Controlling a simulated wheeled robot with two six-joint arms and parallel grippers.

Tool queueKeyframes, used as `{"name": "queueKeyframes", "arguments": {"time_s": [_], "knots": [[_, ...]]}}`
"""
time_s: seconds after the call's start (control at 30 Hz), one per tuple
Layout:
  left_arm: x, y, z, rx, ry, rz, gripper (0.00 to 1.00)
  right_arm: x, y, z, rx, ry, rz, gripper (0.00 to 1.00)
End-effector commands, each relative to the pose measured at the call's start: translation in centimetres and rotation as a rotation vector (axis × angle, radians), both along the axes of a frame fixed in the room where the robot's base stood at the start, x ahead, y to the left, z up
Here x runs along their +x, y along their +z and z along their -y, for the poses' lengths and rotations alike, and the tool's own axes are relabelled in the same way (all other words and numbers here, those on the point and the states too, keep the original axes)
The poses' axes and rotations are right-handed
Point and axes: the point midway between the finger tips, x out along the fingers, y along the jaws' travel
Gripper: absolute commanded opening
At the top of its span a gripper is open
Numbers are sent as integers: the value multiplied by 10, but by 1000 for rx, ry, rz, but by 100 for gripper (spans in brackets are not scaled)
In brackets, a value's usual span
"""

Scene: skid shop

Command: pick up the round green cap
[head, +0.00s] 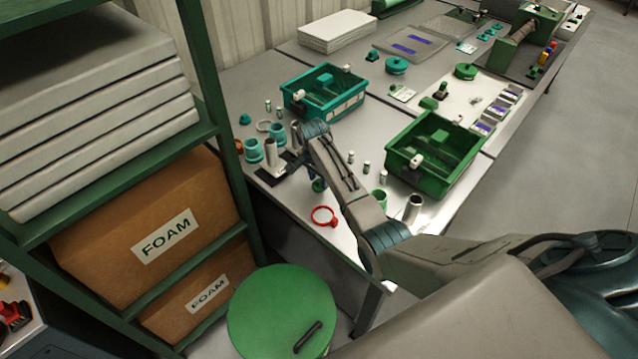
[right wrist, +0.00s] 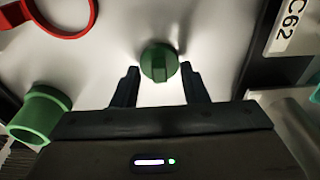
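The round green cap (right wrist: 160,62), with a raised grip bar across it, lies on the pale bench top in the right wrist view. In the head view a small green piece (head: 318,185), which looks like the same cap, shows beside my right arm. My right gripper (right wrist: 159,70) is open, its two dark fingers pointing at the cap, one on either side of it. No clear contact shows. In the head view my forearm partly covers this area. My left gripper is not in view.
A red ring (right wrist: 65,14) and a green tube (right wrist: 40,115) lie left of the cap. A teal bin (head: 325,92), a green bin (head: 435,152) and metal cylinders stand around on the bench. A green shelf rack with foam boxes (head: 150,225) stands at left.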

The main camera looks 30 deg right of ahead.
Motion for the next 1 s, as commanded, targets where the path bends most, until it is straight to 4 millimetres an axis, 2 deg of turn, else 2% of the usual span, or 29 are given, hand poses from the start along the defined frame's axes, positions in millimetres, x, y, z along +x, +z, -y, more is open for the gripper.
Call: {"name": "queueKeyframes", "arguments": {"time_s": [0.07, 0.27, 0.77, 0.87, 1.0], "knots": [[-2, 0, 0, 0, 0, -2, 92, 0, 0, 0, 0, 0, 0, 40], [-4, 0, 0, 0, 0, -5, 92, 0, 0, 0, 0, 0, 0, 1], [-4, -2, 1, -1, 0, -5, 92, 0, 3, 0, 0, 0, 0, 0], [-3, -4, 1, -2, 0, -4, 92, 1, 11, 0, 0, 0, 2, 0], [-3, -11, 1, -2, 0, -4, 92, 2, 31, 0, -1, 0, 6, 0]]}}
